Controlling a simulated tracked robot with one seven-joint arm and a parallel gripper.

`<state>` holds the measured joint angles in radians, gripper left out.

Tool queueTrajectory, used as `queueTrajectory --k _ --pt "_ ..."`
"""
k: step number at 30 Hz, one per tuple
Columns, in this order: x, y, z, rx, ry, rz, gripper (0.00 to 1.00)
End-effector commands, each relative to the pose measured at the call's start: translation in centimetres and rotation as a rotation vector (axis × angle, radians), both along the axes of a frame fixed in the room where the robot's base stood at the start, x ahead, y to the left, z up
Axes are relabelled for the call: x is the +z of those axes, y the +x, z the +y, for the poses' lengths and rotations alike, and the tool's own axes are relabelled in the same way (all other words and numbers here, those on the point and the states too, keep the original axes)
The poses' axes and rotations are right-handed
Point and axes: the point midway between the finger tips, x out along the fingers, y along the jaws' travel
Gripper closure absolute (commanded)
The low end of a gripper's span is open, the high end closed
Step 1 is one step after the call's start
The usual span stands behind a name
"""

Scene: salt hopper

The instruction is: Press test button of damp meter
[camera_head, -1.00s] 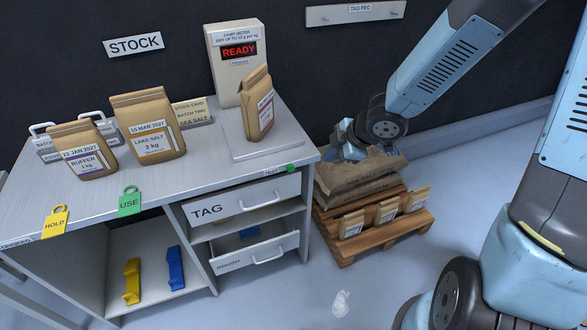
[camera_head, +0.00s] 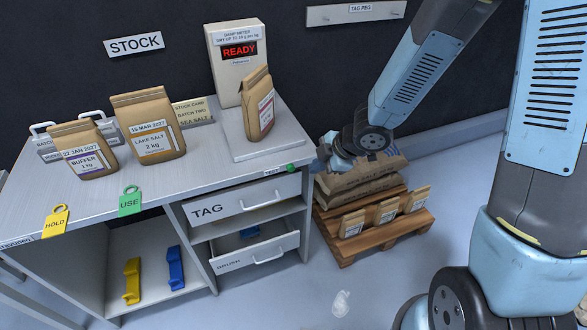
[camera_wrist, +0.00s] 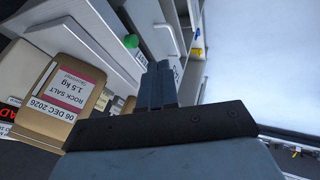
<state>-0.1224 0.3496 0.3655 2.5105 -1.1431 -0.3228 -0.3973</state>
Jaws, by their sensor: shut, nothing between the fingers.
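The damp meter (camera_head: 232,62) stands at the back of the bench with READY on its red display. A paper bag (camera_head: 258,105) stands on the meter's pale plate (camera_head: 270,146); the wrist view shows this bag as ROCK SALT 1.5 kg (camera_wrist: 62,98). The green test button (camera_head: 291,168) is on the bench's front edge beside a TEST label. It also shows in the wrist view (camera_wrist: 130,41), beyond my fingertips. My gripper (camera_head: 327,150) is just right of the bench corner, apart from the button. Its fingers (camera_wrist: 158,72) are shut and empty.
Buffer (camera_head: 80,152) and lake salt (camera_head: 147,128) bags stand on the bench. HOLD (camera_head: 55,222) and USE (camera_head: 130,202) tags hang at its edge. The TAG drawer (camera_head: 245,204) and an ajar lower drawer (camera_head: 255,250) are below. A pallet (camera_head: 375,235) with sacks stands right.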

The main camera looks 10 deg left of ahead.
Motion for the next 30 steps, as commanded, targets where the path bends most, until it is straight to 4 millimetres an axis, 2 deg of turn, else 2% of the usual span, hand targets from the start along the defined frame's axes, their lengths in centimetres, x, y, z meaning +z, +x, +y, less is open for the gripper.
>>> queueTrajectory --k 22,24,30 --pt "-6.5 1.4 4.1 0.000 -0.003 0.001 1.00" --pt "-6.6 2.6 4.6 -0.002 -0.001 -0.002 1.00" --pt "-6.9 4.3 5.7 -0.002 0.000 -0.001 1.00"
